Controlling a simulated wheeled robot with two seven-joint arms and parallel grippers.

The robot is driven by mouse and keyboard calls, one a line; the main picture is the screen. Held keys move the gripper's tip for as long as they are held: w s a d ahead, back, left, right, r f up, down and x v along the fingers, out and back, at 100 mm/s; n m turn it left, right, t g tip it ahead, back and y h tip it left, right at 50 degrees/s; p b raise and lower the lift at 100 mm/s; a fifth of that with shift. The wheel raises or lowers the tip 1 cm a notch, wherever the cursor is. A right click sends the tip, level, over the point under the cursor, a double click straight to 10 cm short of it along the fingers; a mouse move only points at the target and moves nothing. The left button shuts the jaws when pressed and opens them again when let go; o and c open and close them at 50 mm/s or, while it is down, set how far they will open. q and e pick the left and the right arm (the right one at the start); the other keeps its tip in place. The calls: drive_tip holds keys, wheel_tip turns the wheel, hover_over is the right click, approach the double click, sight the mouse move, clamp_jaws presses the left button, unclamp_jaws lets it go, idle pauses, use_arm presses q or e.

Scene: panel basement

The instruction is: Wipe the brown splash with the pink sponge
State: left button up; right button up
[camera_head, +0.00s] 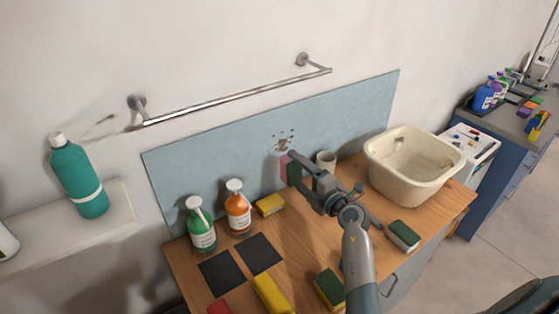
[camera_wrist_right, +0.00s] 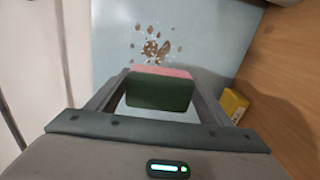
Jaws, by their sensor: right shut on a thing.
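The brown splash (camera_head: 284,142) is a cluster of spots on the light blue panel (camera_head: 220,150) behind the counter. It also shows in the right wrist view (camera_wrist_right: 150,48), just beyond the sponge. My right gripper (camera_head: 296,166) is shut on the pink sponge (camera_head: 284,170), which has a dark green side. In the right wrist view the sponge (camera_wrist_right: 160,90) sits between the two fingers, green side facing the camera and pink edge toward the panel. The sponge is just below the splash; I cannot tell whether it touches the panel. My left gripper is not in view.
On the wooden counter (camera_head: 300,235) stand a green bottle (camera_head: 202,230), an orange bottle (camera_head: 238,212), a yellow sponge (camera_head: 270,204), a cup (camera_head: 326,162) and a cream basin (camera_head: 412,175). Green-topped sponges (camera_head: 404,236) lie in front. A metal rail (camera_head: 235,99) is above the panel.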

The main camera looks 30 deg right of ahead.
sight(285, 148)
drive_tip(key=shift+d+f, duration=0.1)
drive_tip(key=shift+f, duration=0.05)
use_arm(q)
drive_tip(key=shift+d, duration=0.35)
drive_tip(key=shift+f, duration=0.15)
use_arm(e)
drive_tip(key=shift+w, duration=0.2)
use_arm(q)
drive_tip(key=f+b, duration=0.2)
drive_tip(key=b, duration=0.1)
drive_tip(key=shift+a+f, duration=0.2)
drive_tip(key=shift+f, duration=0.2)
use_arm(e)
drive_tip(key=w, duration=0.3)
drive_tip(key=w+a, duration=0.1)
drive_tip(key=w, duration=0.1)
drive_tip(key=shift+w, duration=0.25)
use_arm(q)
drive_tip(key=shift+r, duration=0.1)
use_arm(e)
drive_tip(key=shift+w, duration=0.9)
drive_tip(key=shift+w+d, duration=0.15)
drive_tip(key=shift+d, duration=0.8)
drive_tip(key=shift+w+d, duration=0.1)
drive_tip(key=shift+d, duration=0.85)
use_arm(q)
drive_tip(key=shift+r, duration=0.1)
